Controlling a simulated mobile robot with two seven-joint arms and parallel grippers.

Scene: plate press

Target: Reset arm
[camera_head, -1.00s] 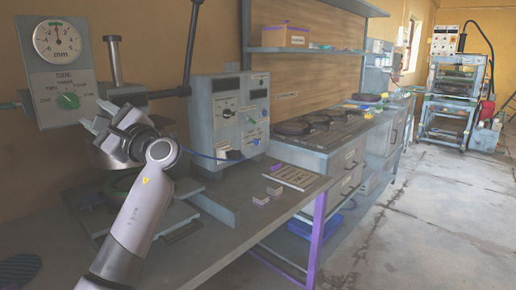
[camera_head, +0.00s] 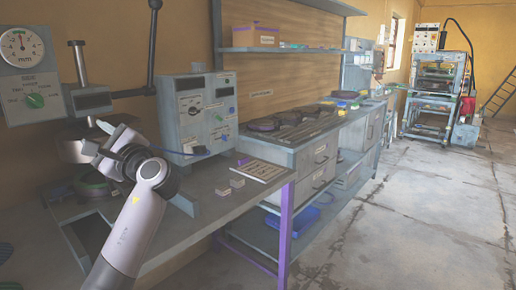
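My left arm (camera_head: 136,225) comes in from the lower left and rises over the workbench (camera_head: 215,212). Its gripper (camera_head: 95,137) points up and left, in front of the press (camera_head: 75,185). Two pale finger parts show apart at its end, and I see nothing between them. The press has a round dial gauge (camera_head: 22,47) and a panel with a green knob (camera_head: 35,100). A dark lever (camera_head: 153,40) stands upright above it. My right gripper is not in view.
A grey control box (camera_head: 195,115) stands behind my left arm on the bench. Small blocks (camera_head: 230,187) and a light flat plate (camera_head: 260,170) lie near its right edge. A blue bin (camera_head: 292,220) sits below. Open concrete floor (camera_head: 400,220) lies to the right.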

